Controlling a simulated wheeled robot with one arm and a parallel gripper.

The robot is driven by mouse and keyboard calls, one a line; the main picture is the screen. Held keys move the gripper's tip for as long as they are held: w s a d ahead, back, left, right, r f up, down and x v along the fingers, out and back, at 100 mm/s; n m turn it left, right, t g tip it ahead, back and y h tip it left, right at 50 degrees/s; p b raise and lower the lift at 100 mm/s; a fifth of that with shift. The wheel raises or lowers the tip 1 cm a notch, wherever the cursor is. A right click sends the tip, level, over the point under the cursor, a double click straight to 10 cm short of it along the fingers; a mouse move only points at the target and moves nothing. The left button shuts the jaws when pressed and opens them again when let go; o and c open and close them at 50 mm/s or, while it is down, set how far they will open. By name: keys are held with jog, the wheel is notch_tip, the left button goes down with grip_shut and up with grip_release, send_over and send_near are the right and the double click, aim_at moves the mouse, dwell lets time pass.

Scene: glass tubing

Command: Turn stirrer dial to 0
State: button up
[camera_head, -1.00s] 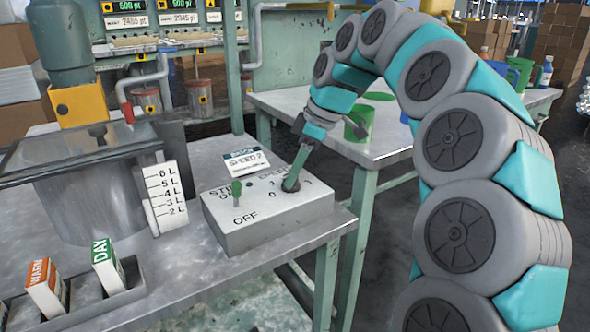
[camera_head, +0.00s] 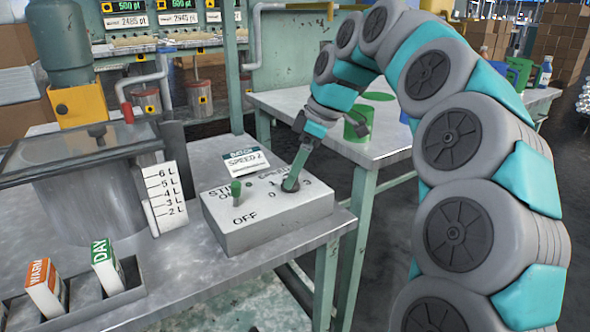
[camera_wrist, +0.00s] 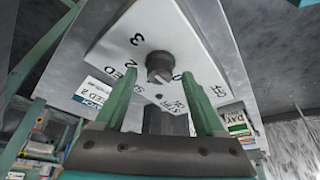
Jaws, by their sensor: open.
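The stirrer control box (camera_head: 262,222) is a grey box on the metal bench, marked STIR, SPEED, OFF and the numbers 0, 1, 2 and 3. Its dial (camera_wrist: 160,67) is a small dark round knob in the wrist view; I cannot tell which number it points to. In the head view my gripper mostly hides the dial. My gripper (camera_head: 291,181) points down at the dial. In the wrist view its two green fingers (camera_wrist: 159,76) are spread to either side of the knob, with gaps between. I cannot tell their exact height against it.
A SPEED 2 card (camera_head: 246,162) stands behind the box. A tank (camera_head: 85,195) with a litre scale (camera_head: 166,197) is to the left. A second table (camera_head: 375,150) holds a green cup (camera_head: 357,124).

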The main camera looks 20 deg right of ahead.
jog(key=v, duration=0.7)
jog(key=shift+r, duration=0.15)
dwell(0.3)
jog(key=s+a+f+m+g+h, duration=0.1)
jog(key=s+a+f+m, duration=0.15)
jog(key=s+f, duration=0.35)
jog(key=s+a+f+m+g+h, duration=0.15)
jog(key=s+a+f, duration=0.25)
jog(key=s, duration=0.4)
jog(key=s+d+f+m+g+h, duration=0.1)
jog(key=s+d+f+m, duration=0.2)
jog(key=s+f+m, duration=0.5)
jog(key=s+f, duration=0.7)
jog(key=s, duration=0.4)
jog(key=shift+s+f+m, duration=0.3)
jog(key=shift+s+m, duration=0.05)
jog(key=shift+m, duration=0.05)
jog(key=shift+h, duration=0.25)
